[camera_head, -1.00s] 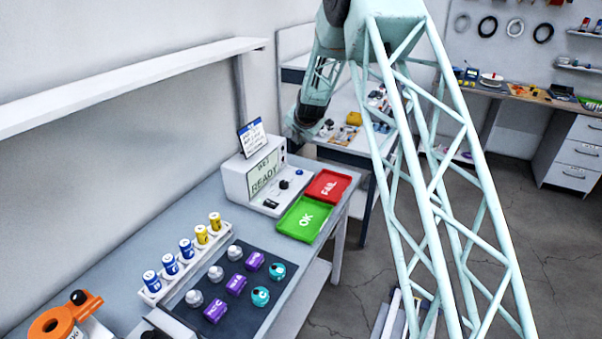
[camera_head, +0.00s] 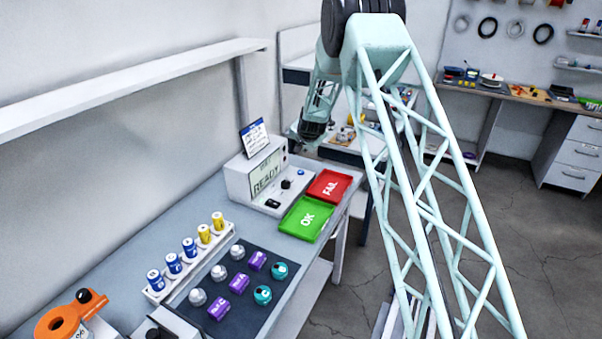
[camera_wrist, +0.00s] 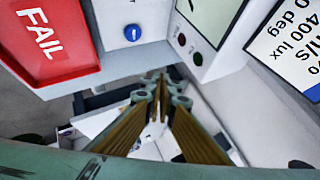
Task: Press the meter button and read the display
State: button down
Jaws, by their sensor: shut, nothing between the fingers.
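The meter (camera_head: 238,182) is a white box on the bench, its screen (camera_head: 266,172) reading READY under a smaller, blurred line. Its base carries a black knob and a small blue button (camera_head: 301,172). In the wrist view the blue button (camera_wrist: 132,33) with a white mark is near the top, and part of the screen (camera_wrist: 205,14) shows beside it. My gripper (camera_wrist: 160,82) is shut and empty, its fingertips below the button in that picture and apart from it. In the head view my gripper (camera_head: 305,146) hangs beyond the meter's right end; its fingertips are small and unclear.
A red FAIL tray (camera_head: 347,180) and a green OK tray (camera_head: 288,222) lie right of the meter. A label card (camera_head: 254,136) stands on top of it. A battery rack (camera_head: 232,228) and a dark mat (camera_head: 262,253) with several sensors lie in front. A shelf (camera_head: 130,82) overhangs the bench.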

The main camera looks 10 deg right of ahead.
jog(key=shift+f, duration=0.1)
jog(key=b, duration=0.4)
send_over(302, 172)
jog(key=shift+w+f, duration=0.1)
jog(key=shift+f, duration=3.05)
jog(key=shift+f+b, duration=0.85)
jog(key=shift+f, duration=0.2)
jog(key=shift+f+b, duration=1)
jog(key=shift+b, duration=0.2)
jog(key=shift+r, duration=0.15)
jog(key=shift+r+p, duration=0.35)
jog(key=shift+r, duration=0.35)
jog(key=shift+r, duration=0.1)
jog(key=shift+r+p, duration=1.6)
jog(key=shift+r, duration=0.85)
